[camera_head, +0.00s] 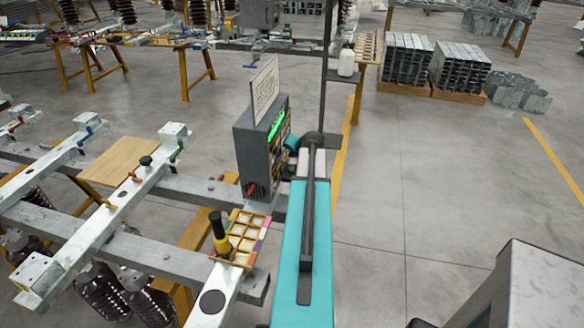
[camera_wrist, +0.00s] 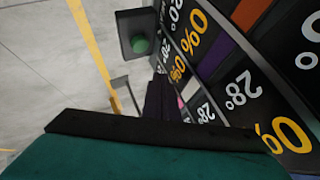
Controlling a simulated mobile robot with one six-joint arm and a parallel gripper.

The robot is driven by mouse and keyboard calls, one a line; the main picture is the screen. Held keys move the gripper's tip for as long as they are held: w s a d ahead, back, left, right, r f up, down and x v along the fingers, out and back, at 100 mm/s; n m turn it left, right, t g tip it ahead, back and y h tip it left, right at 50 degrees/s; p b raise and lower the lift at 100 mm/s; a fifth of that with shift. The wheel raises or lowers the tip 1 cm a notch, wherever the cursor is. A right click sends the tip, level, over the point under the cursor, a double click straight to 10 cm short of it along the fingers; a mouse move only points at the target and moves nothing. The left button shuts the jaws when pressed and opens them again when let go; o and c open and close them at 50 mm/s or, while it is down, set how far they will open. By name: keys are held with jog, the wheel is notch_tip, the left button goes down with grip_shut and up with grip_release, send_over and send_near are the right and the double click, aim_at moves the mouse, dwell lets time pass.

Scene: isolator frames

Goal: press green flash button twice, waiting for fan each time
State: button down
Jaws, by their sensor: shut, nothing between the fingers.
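A grey upright box (camera_head: 255,150) stands on the metal beam in the head view, with a lit green strip (camera_head: 277,125) on its right side. In the wrist view, a round green button (camera_wrist: 140,45) sits on a small dark housing beside a panel (camera_wrist: 215,70) marked with 28° and 0% figures. My gripper (camera_head: 293,145) is shut and empty beside the box's right side. My arm hides part of that area, and I cannot tell whether the fingers touch anything.
A white board (camera_head: 265,88) stands on top of the box. A tray of small squares (camera_head: 247,236) and a yellow and black bottle-like item (camera_head: 220,237) are in front. A wooden board (camera_head: 118,161) lies left. The floor (camera_head: 440,190) at right is open.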

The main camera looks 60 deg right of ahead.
jog(key=shift+r+p, duration=0.35)
jog(key=shift+r, duration=0.65)
jog(key=shift+s, duration=0.1)
dwell(0.4)
